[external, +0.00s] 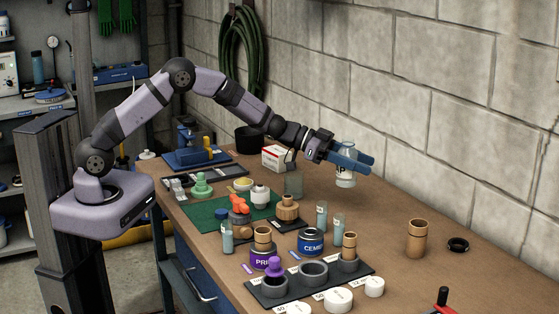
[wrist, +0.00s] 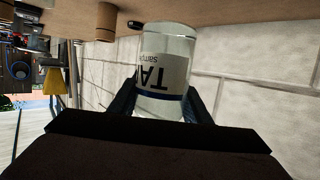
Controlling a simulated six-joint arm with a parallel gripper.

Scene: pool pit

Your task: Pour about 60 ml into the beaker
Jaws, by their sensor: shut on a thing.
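My gripper (external: 361,161) is shut on a clear sample bottle (external: 345,181) and holds it above the bench, apart from it. The bottle looks upright in the external view. In the wrist view, which shows the scene upside down, the bottle (wrist: 178,42) sits between the fingers (wrist: 160,100), with a white label reading "TA" and "sample". Its liquid level is hard to tell. A greenish see-through vessel (external: 293,184), likely the beaker, stands on the bench left of the bottle, below my forearm. Its contents cannot be made out.
A black tray (external: 330,284) with several cups stands at the front. A cement tin (external: 311,241) and small vials (external: 339,224) stand behind it. A wooden cup (external: 416,238) and black ring (external: 458,245) are at right. The bench between vials and wooden cup is clear.

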